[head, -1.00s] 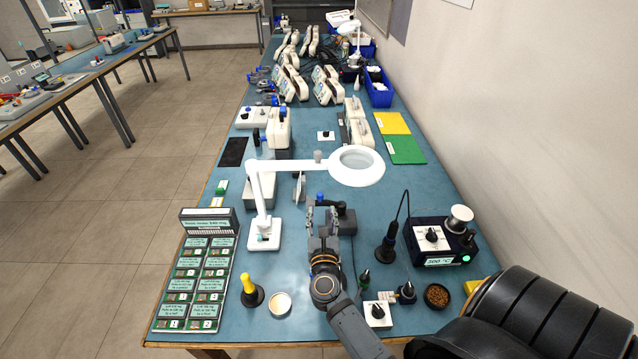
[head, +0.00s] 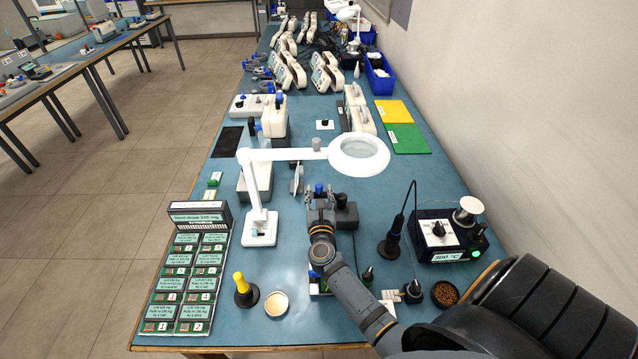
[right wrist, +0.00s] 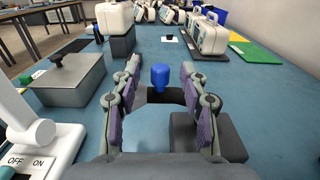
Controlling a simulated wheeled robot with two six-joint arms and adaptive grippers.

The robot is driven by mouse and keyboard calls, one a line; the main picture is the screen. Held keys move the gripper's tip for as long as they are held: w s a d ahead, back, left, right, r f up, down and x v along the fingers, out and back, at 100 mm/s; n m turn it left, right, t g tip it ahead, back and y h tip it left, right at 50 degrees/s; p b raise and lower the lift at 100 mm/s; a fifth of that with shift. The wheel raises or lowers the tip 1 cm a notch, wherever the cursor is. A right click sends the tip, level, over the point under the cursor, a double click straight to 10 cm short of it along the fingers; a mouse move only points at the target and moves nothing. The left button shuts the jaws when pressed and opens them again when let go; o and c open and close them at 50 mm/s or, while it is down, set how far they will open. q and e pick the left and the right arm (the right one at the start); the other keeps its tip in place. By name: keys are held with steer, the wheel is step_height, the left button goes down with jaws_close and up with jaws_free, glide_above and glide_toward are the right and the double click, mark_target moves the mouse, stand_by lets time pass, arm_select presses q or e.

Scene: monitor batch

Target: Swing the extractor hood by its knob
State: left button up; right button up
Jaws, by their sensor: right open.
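A blue knob (head: 319,187) stands upright on the dark extractor hood, near the middle of the bench. In the right wrist view the knob (right wrist: 160,77) sits on a dark bar that runs to a dark grey block (right wrist: 210,137). The block (head: 346,212) also shows in the head view, just right of my gripper. My right gripper (head: 320,194) is open and empty, with one finger on each side of the knob. In the right wrist view, gaps show between the knob and both fingers. My left gripper is not in view.
A white magnifier lamp (head: 258,200) stands left of my gripper, its ring (head: 359,153) hanging to the right. A soldering station (head: 446,232) and an upright iron (head: 391,240) stand to the right. A grey box (right wrist: 70,80) lies left in the wrist view.

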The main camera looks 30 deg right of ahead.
mark_target(319, 188)
steer(key=shift+x, duration=1.7)
jaws_close()
